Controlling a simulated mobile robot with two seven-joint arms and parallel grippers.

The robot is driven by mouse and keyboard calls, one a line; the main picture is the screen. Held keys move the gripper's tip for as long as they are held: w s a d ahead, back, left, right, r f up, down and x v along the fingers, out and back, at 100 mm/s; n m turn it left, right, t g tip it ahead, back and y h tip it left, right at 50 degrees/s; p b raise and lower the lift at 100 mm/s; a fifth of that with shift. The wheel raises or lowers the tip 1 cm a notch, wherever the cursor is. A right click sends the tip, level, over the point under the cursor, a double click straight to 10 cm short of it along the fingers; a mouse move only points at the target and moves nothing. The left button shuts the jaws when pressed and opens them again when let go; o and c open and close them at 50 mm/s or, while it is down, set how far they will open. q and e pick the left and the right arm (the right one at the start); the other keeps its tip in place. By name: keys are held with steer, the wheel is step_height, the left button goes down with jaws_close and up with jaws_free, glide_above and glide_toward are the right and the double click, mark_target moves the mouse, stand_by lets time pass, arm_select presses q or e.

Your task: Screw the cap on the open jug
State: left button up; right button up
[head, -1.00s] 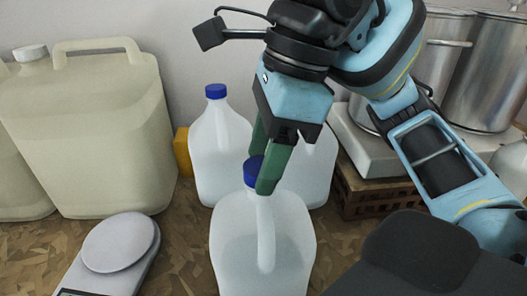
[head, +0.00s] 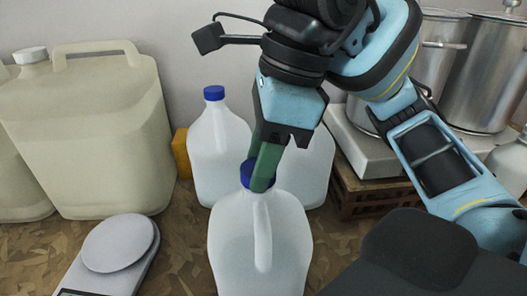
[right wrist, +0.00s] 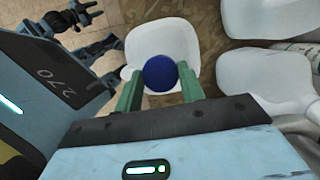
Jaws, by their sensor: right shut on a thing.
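The front jug (head: 262,240) is a translucent white jug with a handle, standing upright at the bottom middle of the head view. A blue cap (head: 247,172) sits at its mouth. My right gripper (head: 258,176) comes down from above with green fingers, shut on this cap. In the right wrist view the blue cap (right wrist: 160,73) lies between the two green fingertips, with the white jug (right wrist: 160,42) under it. How far the cap is threaded cannot be told. My left gripper is not in the head view.
Another blue-capped jug (head: 218,150) stands behind, and a third jug (head: 308,165) is partly hidden by my gripper. A big cream canister (head: 90,135) and a kitchen scale (head: 118,243) are at left. Steel pots (head: 480,75) stand at right. The counter between scale and jug is clear.

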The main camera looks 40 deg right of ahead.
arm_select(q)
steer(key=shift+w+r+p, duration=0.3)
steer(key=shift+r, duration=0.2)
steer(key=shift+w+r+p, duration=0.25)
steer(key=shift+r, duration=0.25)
arm_select(e)
steer(key=shift+s+m, duration=0.1)
steer(key=shift+m, duration=1)
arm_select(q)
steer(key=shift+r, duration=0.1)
arm_select(e)
steer(key=shift+h, duration=0.3)
steer(key=shift+m, duration=0.4)
steer(key=shift+f+m+t+p, duration=0.1)
steer(key=shift+m+t+p, duration=0.2)
steer(key=shift+m+p, duration=0.25)
steer(key=shift+a+m, duration=0.1)
steer(key=shift+m, duration=0.35)
arm_select(q)
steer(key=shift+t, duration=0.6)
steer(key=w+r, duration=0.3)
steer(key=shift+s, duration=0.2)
steer(key=shift+p, duration=0.3)
arm_select(e)
steer(key=shift+h, duration=0.3)
